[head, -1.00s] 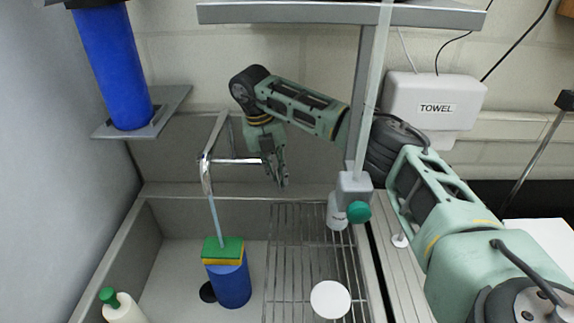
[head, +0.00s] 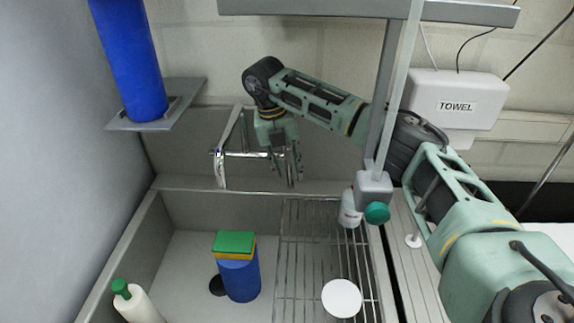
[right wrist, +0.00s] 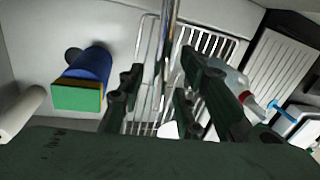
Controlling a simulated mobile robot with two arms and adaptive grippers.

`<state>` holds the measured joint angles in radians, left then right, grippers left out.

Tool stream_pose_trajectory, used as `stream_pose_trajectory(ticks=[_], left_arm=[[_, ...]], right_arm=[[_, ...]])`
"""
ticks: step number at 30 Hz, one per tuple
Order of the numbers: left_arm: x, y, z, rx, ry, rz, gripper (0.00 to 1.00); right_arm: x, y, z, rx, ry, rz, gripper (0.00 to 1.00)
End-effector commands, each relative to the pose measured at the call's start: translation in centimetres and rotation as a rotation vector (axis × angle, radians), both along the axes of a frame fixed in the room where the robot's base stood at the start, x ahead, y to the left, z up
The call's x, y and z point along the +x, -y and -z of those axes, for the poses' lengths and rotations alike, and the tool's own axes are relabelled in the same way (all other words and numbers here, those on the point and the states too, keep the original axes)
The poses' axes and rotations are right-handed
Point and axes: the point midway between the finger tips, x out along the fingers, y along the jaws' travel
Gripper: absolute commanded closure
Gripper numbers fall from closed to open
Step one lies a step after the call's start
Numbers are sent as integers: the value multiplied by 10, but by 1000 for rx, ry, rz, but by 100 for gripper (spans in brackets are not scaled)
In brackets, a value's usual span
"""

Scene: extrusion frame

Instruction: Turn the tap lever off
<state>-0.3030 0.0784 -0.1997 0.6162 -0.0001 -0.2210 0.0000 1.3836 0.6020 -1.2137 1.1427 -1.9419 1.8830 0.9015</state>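The chrome tap (head: 221,168) stands at the back of the sink, its spout bent down over the basin. No water stream shows under the spout. The tap lever (head: 248,154) is a thin chrome bar reaching right to my right gripper (head: 288,178). That gripper points down beside the lever's end, with its fingers apart and nothing held. In the right wrist view, a chrome bar (right wrist: 168,45) runs down toward the gap between the fingers; whether they touch it I cannot tell. My left gripper is not in view.
A blue cylinder (head: 240,282) topped by a green-yellow sponge (head: 234,243) stands in the basin (head: 185,265). A wire rack (head: 308,245) with a white disc (head: 341,298) is right of it. A grey post (head: 398,95) stands before my right arm. A white bottle (head: 140,305) is front left.

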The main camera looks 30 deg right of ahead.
Motion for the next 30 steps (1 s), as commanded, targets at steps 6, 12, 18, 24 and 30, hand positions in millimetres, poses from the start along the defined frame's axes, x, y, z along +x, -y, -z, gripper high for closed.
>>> stream_pose_trajectory(ticks=[6, 12, 18, 24, 30], left_arm=[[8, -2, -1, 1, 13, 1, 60], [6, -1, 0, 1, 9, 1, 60], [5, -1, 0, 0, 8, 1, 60], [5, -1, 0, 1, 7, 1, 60], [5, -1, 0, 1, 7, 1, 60]], right_arm=[[0, 0, -2, 0, -2, 0, 68], [3, -6, -31, 1, 1, -1, 68], [7, -14, -75, 0, 2, 0, 68], [9, -19, -106, -2, 1, 0, 68], [10, -21, -117, 0, -1, -1, 68]])
